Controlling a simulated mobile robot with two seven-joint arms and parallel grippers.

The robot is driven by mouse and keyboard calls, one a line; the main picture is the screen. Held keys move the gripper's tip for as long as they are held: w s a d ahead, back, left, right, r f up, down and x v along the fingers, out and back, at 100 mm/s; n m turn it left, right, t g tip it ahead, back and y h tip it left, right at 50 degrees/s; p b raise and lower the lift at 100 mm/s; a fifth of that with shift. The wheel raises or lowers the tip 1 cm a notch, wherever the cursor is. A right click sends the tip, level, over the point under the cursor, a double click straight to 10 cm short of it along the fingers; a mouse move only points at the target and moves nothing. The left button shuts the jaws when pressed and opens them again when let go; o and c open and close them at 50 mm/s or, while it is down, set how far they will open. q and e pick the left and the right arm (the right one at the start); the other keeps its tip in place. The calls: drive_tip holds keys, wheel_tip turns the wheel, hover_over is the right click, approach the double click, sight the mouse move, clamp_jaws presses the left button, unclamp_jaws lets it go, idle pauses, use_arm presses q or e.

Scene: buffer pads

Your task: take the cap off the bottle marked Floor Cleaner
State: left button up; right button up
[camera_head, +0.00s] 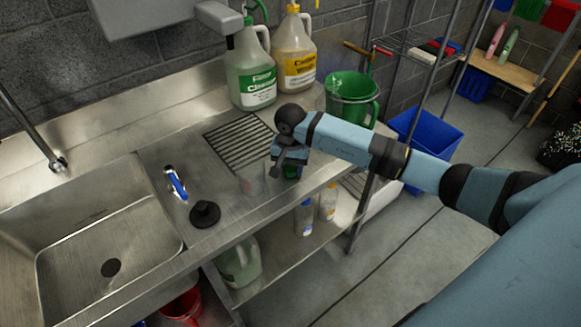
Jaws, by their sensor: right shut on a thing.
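The jug marked as floor cleaner (252,88), pale green with a green and white label, stands upright at the back of the steel counter. Its top is partly behind a grey fixture, so I cannot tell clearly whether a cap is on it. My right gripper (290,168) is low over the counter's front part, away from the jug. It is shut on a small dark green thing (292,173) that looks like a cap, mostly hidden by the fingers. My left gripper is out of view.
A yellow jug (294,58) with an orange cap stands right of the green one, then a green bucket (352,98).

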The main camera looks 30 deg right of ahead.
drive_tip(key=shift+f, duration=0.35)
drive_tip(key=shift+f, duration=0.2)
drive_tip(key=o, duration=1)
drive_tip(key=shift+r, duration=0.15)
